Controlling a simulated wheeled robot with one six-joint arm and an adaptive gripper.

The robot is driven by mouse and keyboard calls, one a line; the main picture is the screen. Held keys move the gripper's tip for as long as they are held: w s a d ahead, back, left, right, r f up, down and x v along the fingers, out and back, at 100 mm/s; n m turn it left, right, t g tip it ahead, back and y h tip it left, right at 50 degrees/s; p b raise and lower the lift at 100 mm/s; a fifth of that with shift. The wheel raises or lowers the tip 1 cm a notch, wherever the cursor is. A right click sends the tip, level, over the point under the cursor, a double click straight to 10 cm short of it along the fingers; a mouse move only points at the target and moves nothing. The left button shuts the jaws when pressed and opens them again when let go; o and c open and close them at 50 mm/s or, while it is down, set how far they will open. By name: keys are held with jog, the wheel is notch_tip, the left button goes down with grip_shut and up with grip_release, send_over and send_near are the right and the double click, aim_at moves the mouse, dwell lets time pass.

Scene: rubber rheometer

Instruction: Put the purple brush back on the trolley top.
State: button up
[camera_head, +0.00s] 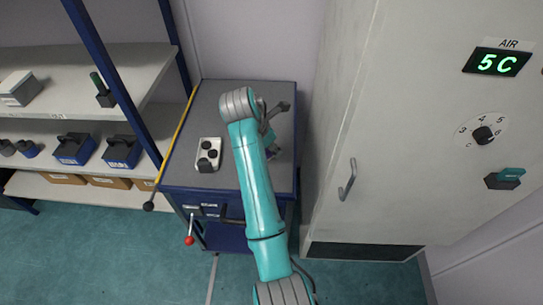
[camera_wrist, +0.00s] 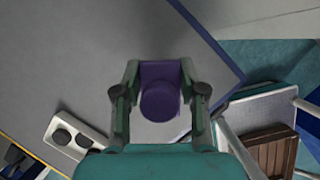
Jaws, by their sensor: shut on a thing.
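The purple brush (camera_wrist: 160,92) is between the two fingers of my gripper (camera_wrist: 159,78) in the wrist view, and the gripper is shut on it. The trolley top (camera_wrist: 60,60) is a grey surface with a dark blue edge behind the brush. I cannot tell whether the brush touches it. In the head view the trolley top (camera_head: 225,100) stands between shelves and a tall cabinet. My gripper (camera_head: 270,128) is over its right part there, partly hidden by my arm.
A white block with dark round knobs (camera_head: 208,155) sits on the trolley's left front part. A yellow rod (camera_head: 180,125) runs along the left edge. The cabinet (camera_head: 400,130) is close on the right. The trolley top's back left part is clear.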

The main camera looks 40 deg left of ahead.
jog(key=shift+a+f, duration=0.1)
jog(key=shift+f, duration=2.1)
jog(key=shift+f, duration=0.1)
jog(key=o, duration=1.1)
